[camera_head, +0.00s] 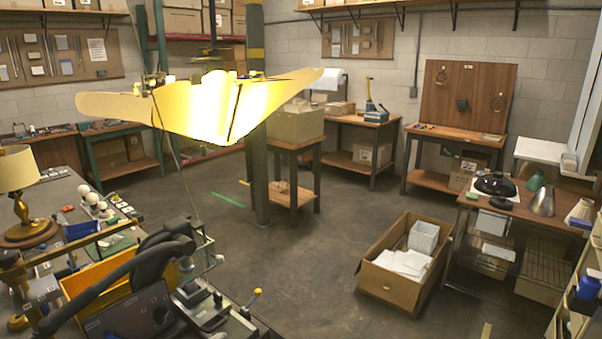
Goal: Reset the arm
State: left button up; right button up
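I cannot make out either of my grippers in the head view. A large, glowing yellow, wing-shaped lamp shade (205,108) is at the upper left, with a thin rod below it. A table lamp with a cream shade (16,168) and a brass base (30,234) stands on the workbench at the left edge. A black curved form (110,276) lies across the lower left; I cannot tell what it is.
The left workbench (52,190) is cluttered, with a yellow bin (88,277). A cardboard box (388,281) with white contents is on the floor. A right table (468,200) holds lamp shades. A dark post (256,170) stands centre-left. The middle floor is clear.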

pick_arm(q)
jog(key=s+a+f+m+g+y, duration=0.1)
jog(key=s+f+m+g, duration=0.2)
jog(key=s+m, duration=0.5)
jog(key=s+f+m+g+y, duration=0.1)
jog(key=s+f+m+g, duration=0.4)
jog(key=s, duration=0.6)
jog(key=s+a+f+m+g+y, duration=0.1)
jog(key=s+f+m+g+y, duration=0.1)
jog(key=s+m, duration=0.65)
jog(key=s+f+g, duration=0.1)
jog(key=s+f, duration=0.1)
jog(key=f, duration=1.2)
jog(key=s+f, duration=0.2)
jog(key=f, duration=1.2)
jog(key=s+a+f+g, duration=0.1)
jog(key=s+a+f, duration=0.2)
jog(key=s+f, duration=1.2)
jog(key=shift+s, duration=0.55)
